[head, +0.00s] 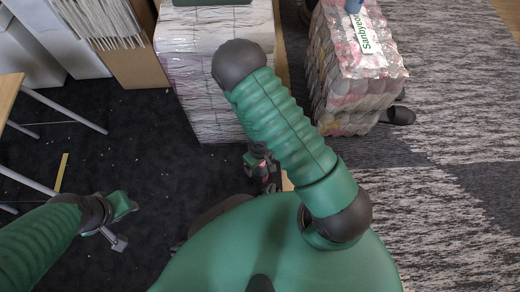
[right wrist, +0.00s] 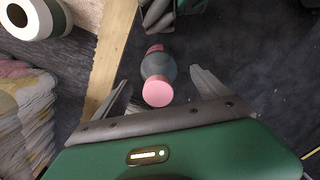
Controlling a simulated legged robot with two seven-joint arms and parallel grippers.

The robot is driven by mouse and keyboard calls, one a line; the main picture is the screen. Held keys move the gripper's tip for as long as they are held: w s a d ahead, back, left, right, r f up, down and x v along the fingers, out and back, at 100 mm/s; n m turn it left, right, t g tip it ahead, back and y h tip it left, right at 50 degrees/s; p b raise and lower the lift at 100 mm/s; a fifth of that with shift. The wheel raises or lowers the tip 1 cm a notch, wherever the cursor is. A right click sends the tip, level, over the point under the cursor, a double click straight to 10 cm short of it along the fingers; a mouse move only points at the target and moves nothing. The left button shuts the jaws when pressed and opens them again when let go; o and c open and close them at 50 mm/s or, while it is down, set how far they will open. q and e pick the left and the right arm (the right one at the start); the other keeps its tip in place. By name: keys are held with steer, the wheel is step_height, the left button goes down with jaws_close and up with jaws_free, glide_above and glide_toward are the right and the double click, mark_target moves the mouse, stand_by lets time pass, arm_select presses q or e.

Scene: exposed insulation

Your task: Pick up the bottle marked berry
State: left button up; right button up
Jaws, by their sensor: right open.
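In the right wrist view a bottle with a pink cap (right wrist: 157,91) and a dark grey body is seen nearly from its cap end, over the dark floor. No label is readable, so I cannot tell whether it is marked berry. My right gripper (right wrist: 161,80) is open, with one finger on each side of the bottle and gaps between. In the head view, small dark and reddish shapes (head: 264,172) show beside my right arm; gripper and bottle are hard to separate there.
A wrapped stack of pale packages (head: 205,75) and a plastic-wrapped bale (head: 350,75) stand at the top of the head view. In the wrist view a wooden strip (right wrist: 107,60) and a white roll (right wrist: 37,16) lie left of the bottle. Dark floor (head: 130,130) is mostly clear.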

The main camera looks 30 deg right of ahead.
step_height(320, 180, down, 3)
steer(key=shift+d+f+b, duration=0.1)
steer(key=shift+b, duration=0.5)
steer(key=c, duration=1.8)
jaws_close()
